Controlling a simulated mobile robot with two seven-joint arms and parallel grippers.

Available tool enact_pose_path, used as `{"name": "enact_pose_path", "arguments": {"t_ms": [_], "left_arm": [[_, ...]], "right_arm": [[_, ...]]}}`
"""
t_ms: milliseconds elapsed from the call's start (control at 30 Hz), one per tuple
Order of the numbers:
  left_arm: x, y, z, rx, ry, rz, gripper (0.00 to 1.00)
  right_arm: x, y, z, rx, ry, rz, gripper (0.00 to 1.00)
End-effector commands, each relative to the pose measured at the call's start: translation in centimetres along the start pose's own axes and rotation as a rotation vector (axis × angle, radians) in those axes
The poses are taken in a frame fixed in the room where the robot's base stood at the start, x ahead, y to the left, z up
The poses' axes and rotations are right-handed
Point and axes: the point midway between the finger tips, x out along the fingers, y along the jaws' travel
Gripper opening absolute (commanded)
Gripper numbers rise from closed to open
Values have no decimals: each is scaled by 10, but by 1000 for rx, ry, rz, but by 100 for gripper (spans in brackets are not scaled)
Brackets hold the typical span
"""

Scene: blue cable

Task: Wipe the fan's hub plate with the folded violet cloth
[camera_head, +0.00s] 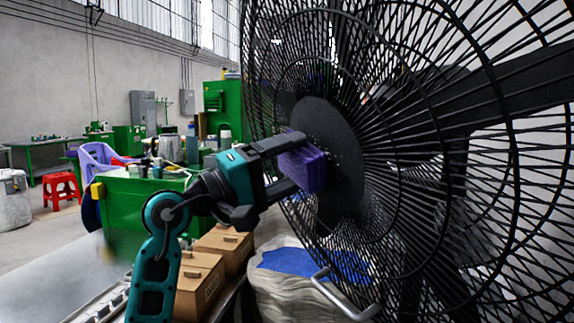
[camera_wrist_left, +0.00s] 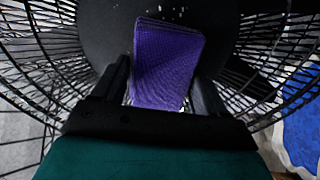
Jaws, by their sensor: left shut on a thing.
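The large black fan (camera_head: 420,110) fills the right of the head view, with its wire cage and dark round hub plate (camera_head: 318,118). My left gripper (camera_head: 292,165) is shut on the folded violet cloth (camera_head: 308,168), which is at the front of the hub plate. In the left wrist view the cloth (camera_wrist_left: 168,65) stands between the two fingers and overlaps the dark hub plate (camera_wrist_left: 105,35). Several small pale specks (camera_wrist_left: 178,12) show on the plate above the cloth. I cannot tell if the cloth touches the plate. My right gripper is not in view.
Below the gripper are brown boxes (camera_head: 200,282) and a pale sack (camera_head: 290,298) with a blue patch, beside a curved metal handle (camera_head: 345,298).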

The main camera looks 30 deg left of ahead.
Motion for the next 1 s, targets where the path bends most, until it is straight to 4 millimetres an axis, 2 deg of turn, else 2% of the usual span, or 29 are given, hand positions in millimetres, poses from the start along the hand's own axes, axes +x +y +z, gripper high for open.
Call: {"name": "enact_pose_path", "arguments": {"t_ms": [700,1000], "left_arm": [[12,1,1,1,-1,1,44],[12,8,24,2,-2,0,44]], "right_arm": [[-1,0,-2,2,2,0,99],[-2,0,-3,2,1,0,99]]}}
